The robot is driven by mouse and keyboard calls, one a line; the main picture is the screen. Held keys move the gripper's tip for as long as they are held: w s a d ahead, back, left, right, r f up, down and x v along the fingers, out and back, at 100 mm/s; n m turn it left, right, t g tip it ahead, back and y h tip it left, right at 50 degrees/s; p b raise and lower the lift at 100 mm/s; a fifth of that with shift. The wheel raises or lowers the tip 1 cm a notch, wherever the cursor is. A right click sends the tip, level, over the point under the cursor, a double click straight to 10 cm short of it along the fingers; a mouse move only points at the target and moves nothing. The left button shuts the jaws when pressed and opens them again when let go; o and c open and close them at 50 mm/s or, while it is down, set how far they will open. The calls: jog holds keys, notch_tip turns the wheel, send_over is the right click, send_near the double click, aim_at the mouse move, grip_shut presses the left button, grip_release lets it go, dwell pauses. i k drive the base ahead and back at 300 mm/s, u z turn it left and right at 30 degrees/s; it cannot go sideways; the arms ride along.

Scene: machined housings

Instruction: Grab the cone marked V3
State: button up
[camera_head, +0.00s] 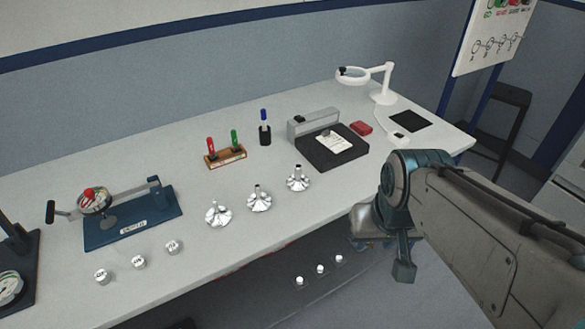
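Three shiny metal cone-like parts with fluted bases and short stems stand in a slanting row on the table: a left cone (217,214), a middle cone (259,201) and a right cone (298,181). No V3 marking is readable on any of them. Three small silver pieces with dark marks, the left one (102,277), the middle one (138,262) and the right one (172,247), sit near the front edge; their marks are too small to read. My gripper (404,270) hangs off the table's front right side, apart from all these parts. Its fingers are not clear, and I see nothing held.
A blue fixture (132,219) stands at left. Behind the cones are a marker holder (225,158), a black tray device (330,150), a red block (361,128) and a magnifier lamp (382,95). Small white-topped pieces (320,270) lie below the table edge.

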aim_at(258, 202)
jog(key=u, duration=0.2)
jog(key=i, duration=0.6)
jog(key=u, duration=1.35)
